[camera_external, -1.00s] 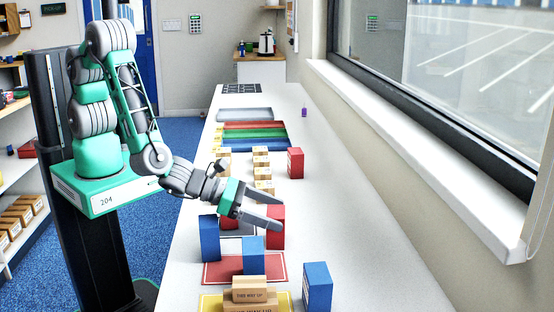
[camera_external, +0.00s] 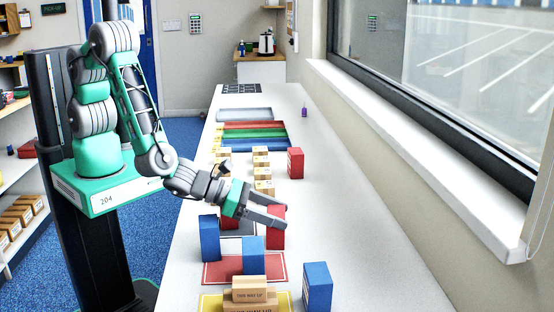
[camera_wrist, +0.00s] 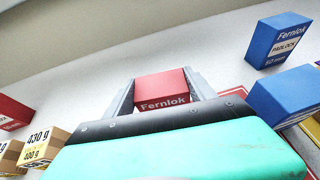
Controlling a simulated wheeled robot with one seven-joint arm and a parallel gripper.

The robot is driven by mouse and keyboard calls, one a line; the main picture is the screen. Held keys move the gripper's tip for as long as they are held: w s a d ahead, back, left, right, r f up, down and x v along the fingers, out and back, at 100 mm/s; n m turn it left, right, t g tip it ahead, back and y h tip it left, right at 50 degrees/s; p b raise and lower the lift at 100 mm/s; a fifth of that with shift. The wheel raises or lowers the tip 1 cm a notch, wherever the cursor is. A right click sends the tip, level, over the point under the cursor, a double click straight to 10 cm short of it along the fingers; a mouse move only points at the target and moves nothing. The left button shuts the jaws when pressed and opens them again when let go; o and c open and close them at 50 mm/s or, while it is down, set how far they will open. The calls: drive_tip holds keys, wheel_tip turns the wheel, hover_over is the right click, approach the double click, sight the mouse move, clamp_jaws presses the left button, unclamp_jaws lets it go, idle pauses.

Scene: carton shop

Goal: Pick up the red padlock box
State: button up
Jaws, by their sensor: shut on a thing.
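A red padlock box (camera_external: 277,236) stands upright on the white bench, to the right of the dark mat. In the wrist view the red box (camera_wrist: 161,90), marked "Fernlok", sits between the two grey fingers. My gripper (camera_external: 275,217) reaches in from the left and is shut on this red box near its top. The fingers hide part of its upper sides. Another red box (camera_external: 295,163) stands farther back on the bench. A further red box (camera_external: 230,221) shows partly behind my gripper.
Blue boxes stand close by: one at the left (camera_external: 209,238), one on the red mat (camera_external: 253,256) and one at the right (camera_external: 317,287). Brown cartons (camera_external: 249,290) are stacked in front. Small cartons (camera_external: 262,172) stand behind. The bench's right side is mostly clear.

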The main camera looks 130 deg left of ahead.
drive_tip(key=c, duration=0.3)
drive_tip(key=shift+r, duration=0.1)
